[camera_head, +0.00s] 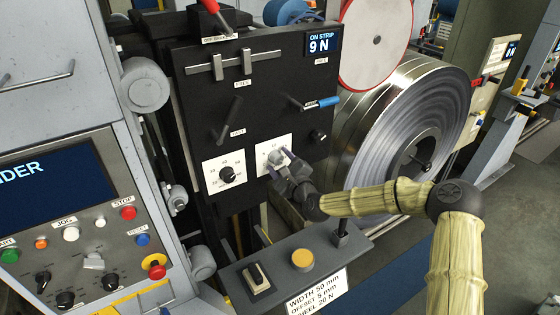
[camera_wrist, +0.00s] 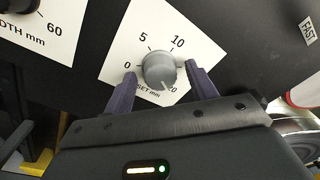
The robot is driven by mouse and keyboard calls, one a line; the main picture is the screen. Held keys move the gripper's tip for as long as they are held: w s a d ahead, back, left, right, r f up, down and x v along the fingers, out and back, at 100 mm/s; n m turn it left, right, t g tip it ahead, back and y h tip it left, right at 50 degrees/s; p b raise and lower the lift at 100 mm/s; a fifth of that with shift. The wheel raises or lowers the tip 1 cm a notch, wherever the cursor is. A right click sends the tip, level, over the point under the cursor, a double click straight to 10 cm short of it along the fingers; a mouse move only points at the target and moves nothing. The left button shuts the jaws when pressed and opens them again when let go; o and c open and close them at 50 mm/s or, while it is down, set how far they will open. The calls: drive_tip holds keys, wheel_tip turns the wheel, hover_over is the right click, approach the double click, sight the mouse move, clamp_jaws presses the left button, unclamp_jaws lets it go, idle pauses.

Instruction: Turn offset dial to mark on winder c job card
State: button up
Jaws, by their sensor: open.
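The offset dial is a grey round knob (camera_wrist: 159,70) on a white scale plate marked 0, 5, 10 and 20, with "mm" lettering below. In the head view the dial (camera_head: 277,156) sits low on the black panel. A pale line on the knob appears to point down towards the 20 side. My gripper (camera_wrist: 160,79) is open, with one dark finger on each side of the knob; whether they touch it I cannot tell. In the head view my gripper (camera_head: 279,169) partly covers the plate. The job card (camera_head: 318,291) reads width 50 mm, offset 5 mm, and a last line with 20 N.
A width dial (camera_head: 227,174) sits just left on the same panel (camera_head: 200,110), with levers above and a small black knob (camera_head: 318,136) to the right. A shelf with a yellow button (camera_head: 303,260) lies below. A steel coil (camera_head: 400,125) stands behind at right.

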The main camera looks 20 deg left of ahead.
drive_tip(key=shift+c, duration=0.5)
drive_tip(key=c, duration=0.9)
